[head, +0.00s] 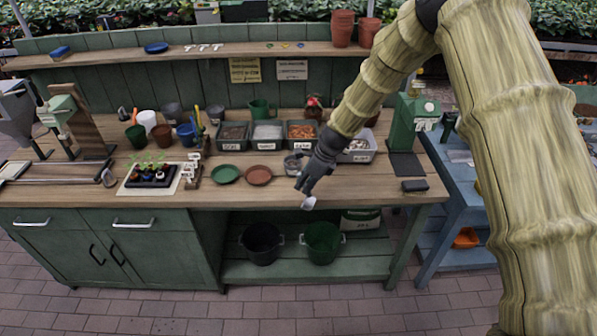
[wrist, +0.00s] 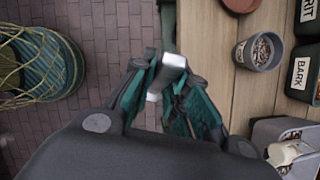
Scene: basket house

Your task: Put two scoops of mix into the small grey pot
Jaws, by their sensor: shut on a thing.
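My gripper (head: 306,188) is shut on a pale metal scoop (head: 308,202). The scoop also shows between the fingers in the wrist view (wrist: 172,64); whether it holds any mix cannot be seen. The gripper hangs at the bench's front edge, with floor beneath it in the wrist view. The small grey pot (wrist: 260,52) stands upright on the bench, apart from the gripper, with speckled mix visible inside. In the head view the pot (head: 292,165) is just behind my gripper. A grey tray (head: 371,158) with pale contents stands right of the pot, partly hidden by my arm.
Dark bins stand behind the pot, including one labelled BARK (wrist: 293,75) and one labelled GRIT (wrist: 311,10). Green (head: 225,174) and terracotta (head: 258,175) saucers lie left of the pot. A black block (head: 414,185) lies at right. The bench's front strip is mostly clear.

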